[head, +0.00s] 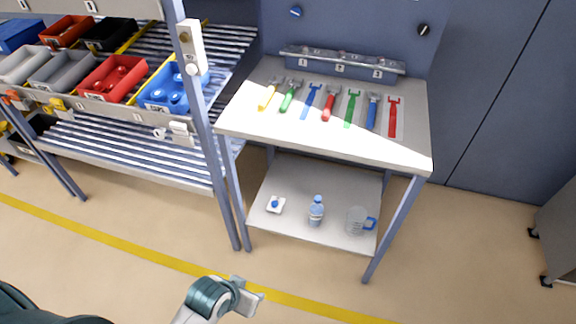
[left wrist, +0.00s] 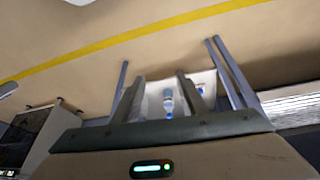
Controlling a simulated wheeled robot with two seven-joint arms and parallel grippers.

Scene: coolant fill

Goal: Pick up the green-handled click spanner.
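Two green-handled tools lie in the row on the small table (head: 240,122) in the head view. One green tool (head: 289,97) is second from the left and has a grey head. The other green tool (head: 350,109) is farther right, between a red and a blue one, and looks green up to its forked end. I cannot tell from their look which is the click spanner. My left gripper (head: 248,292) is low at the bottom of the head view, in front of the table and well away from the tools. Its fingers stand apart and empty in the left wrist view (left wrist: 160,98). My right gripper is not in view.
Yellow, blue and red tools lie beside the green ones. A grey numbered holder (head: 341,65) stands at the table's back. The lower shelf (head: 335,180) holds a bottle (head: 316,211) and a jug (head: 358,221). A rack with bins (head: 112,77) and a post stand left. Floor in front is clear.

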